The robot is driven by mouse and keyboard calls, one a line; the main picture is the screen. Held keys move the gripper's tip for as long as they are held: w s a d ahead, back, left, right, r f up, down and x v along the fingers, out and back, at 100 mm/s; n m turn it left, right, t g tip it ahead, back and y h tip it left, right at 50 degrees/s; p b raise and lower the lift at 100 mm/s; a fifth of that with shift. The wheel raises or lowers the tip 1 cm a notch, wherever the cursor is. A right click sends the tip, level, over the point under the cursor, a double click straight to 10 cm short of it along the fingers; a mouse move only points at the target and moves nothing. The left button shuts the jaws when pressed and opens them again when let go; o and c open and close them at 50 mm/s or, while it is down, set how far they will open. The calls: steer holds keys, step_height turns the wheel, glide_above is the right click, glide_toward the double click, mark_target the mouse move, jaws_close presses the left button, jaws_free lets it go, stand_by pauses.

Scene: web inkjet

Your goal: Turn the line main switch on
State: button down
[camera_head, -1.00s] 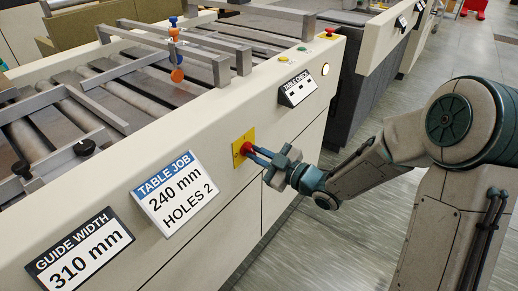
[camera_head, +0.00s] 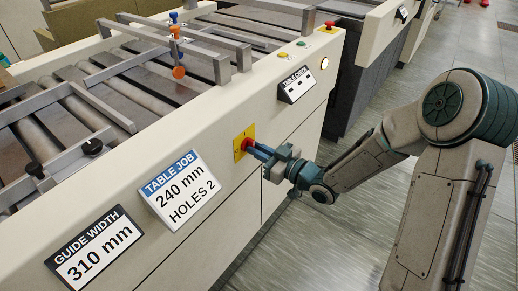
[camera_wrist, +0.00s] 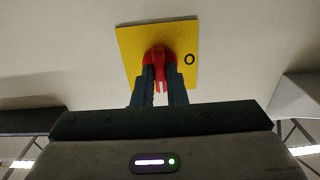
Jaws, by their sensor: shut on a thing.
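The line main switch is a red rotary knob (camera_wrist: 159,61) on a yellow plate (camera_wrist: 127,42) fixed to the front panel of the cream machine. In the wrist view an "O" mark shows on the plate to the right of the knob. In the head view the yellow plate (camera_head: 238,148) sits right of the table job sign, with the red knob partly hidden. My gripper (camera_wrist: 160,88) is shut on the red knob, one dark finger on each side of its handle. In the head view my gripper (camera_head: 257,151) reaches the knob from the right.
A "TABLE JOB 240 mm HOLES 2" sign (camera_head: 181,190), a "GUIDE WIDTH 310 mm" sign (camera_head: 96,249) and a "TABLE CHECK" box (camera_head: 297,86) stick to the panel. Buttons (camera_head: 301,43) sit on the top edge. Free floor (camera_head: 270,255) lies on the right.

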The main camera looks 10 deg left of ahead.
steer(key=shift+s+f, duration=0.1)
steer(key=shift+f, duration=0.05)
steer(key=c, duration=1.5)
jaws_free()
steer(key=shift+o, duration=0.2)
steer(key=p+v, duration=0.1)
steer(key=v, duration=1.3)
steer(key=shift+a, duration=0.15)
